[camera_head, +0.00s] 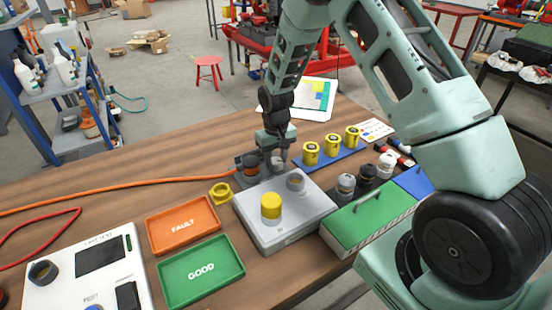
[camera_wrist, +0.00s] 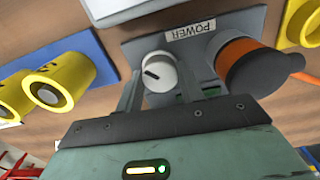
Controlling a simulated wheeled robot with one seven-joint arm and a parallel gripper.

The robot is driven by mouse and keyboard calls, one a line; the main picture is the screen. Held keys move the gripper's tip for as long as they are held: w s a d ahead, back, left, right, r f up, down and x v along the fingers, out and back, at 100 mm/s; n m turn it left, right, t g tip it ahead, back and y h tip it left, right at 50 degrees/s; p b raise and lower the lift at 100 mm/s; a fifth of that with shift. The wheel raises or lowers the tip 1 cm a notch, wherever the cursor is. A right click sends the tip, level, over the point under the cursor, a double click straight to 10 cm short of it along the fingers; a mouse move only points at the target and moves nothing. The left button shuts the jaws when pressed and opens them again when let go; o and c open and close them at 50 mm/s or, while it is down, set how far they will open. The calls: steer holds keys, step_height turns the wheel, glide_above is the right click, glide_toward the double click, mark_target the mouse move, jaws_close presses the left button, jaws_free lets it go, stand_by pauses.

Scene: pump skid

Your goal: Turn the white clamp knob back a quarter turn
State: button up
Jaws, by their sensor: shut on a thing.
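The white clamp knob (camera_wrist: 158,72) sits on a grey plate (camera_wrist: 200,45) beside a label reading POWER in the wrist view. It is round with a dark mark on its face. My gripper (camera_wrist: 160,84) reaches over the plate with its two fingers on either side of the knob, shut on it. In the head view my gripper (camera_head: 279,162) points down at the back of the bench, just behind the grey box. The knob is small there and largely hidden by the fingers.
An orange-and-black plug (camera_wrist: 245,65) with an orange cable sits close beside the knob. Yellow cylinders (camera_head: 331,146) stand on a blue strip to the right. A grey box (camera_head: 290,225) with a yellow cap, FAULT (camera_head: 182,226) and GOOD (camera_head: 201,272) trays lie in front.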

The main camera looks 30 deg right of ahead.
mark_target(276, 160)
steer(key=shift+n, duration=0.4)
steer(key=o, duration=1)
steer(key=shift+r, duration=0.1)
step_height(276, 160, up, 17)
steer(key=shift+r+b, duration=0.15)
steer(key=shift+b, duration=0.65)
